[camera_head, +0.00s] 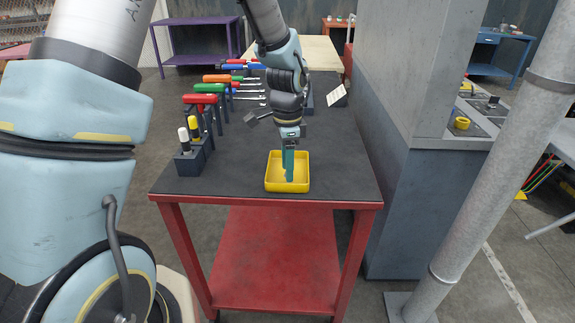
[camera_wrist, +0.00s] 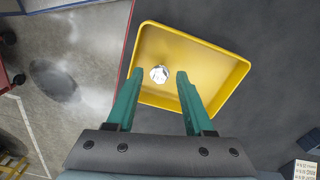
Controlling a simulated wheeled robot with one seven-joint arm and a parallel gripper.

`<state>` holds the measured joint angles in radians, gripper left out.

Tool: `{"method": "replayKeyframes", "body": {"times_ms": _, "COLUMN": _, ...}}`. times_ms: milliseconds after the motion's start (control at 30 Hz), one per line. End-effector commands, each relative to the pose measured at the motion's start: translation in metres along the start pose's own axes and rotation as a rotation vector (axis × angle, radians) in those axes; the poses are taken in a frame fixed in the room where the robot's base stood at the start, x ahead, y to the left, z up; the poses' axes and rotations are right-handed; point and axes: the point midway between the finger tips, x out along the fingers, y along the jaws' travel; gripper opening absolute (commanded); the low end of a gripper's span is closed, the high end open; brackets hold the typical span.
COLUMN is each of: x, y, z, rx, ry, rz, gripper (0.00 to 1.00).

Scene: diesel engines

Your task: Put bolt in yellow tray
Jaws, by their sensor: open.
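The yellow tray (camera_head: 273,184) sits on the dark top of the red cart, near its front edge. It also shows in the wrist view (camera_wrist: 215,53). A shiny silver bolt (camera_wrist: 159,74) lies inside the tray, toward its left side in the wrist view. My gripper (camera_head: 289,178) points down over the tray in the head view. In the wrist view its two green fingers (camera_wrist: 158,85) are apart, with the bolt showing between and beyond the tips. The fingers hold nothing. In the head view the bolt is hidden.
A rack of tools with coloured handles (camera_head: 203,100) stands along the left of the cart top. A small dark holder (camera_head: 190,160) stands at its front left. A grey cabinet (camera_head: 418,180) stands right of the cart. The cart top right of the tray is clear.

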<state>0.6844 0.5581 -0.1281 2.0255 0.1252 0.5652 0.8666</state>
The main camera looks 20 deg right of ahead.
Motion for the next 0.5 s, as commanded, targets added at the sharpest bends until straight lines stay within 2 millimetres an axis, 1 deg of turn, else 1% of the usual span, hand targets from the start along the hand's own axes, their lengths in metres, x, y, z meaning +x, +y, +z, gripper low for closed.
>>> {"method": "replayKeyframes", "body": {"times_ms": 133, "x": -0.007, "y": -0.001, "z": 0.0, "rx": 0.0, "ry": 0.001, "rz": -0.002, "gripper": 0.52}}
{"method": "replayKeyframes", "body": {"times_ms": 233, "x": -0.02, "y": -0.001, "z": -0.001, "rx": -0.001, "ry": 0.003, "rz": -0.004, "gripper": 0.52}}
{"method": "replayKeyframes", "body": {"times_ms": 367, "x": -0.046, "y": -0.001, "z": -0.001, "rx": 0.001, "ry": 0.003, "rz": -0.005, "gripper": 0.52}}
{"method": "replayKeyframes", "body": {"times_ms": 500, "x": -0.076, "y": -0.002, "z": -0.001, "rx": -0.001, "ry": 0.003, "rz": -0.005, "gripper": 0.52}}
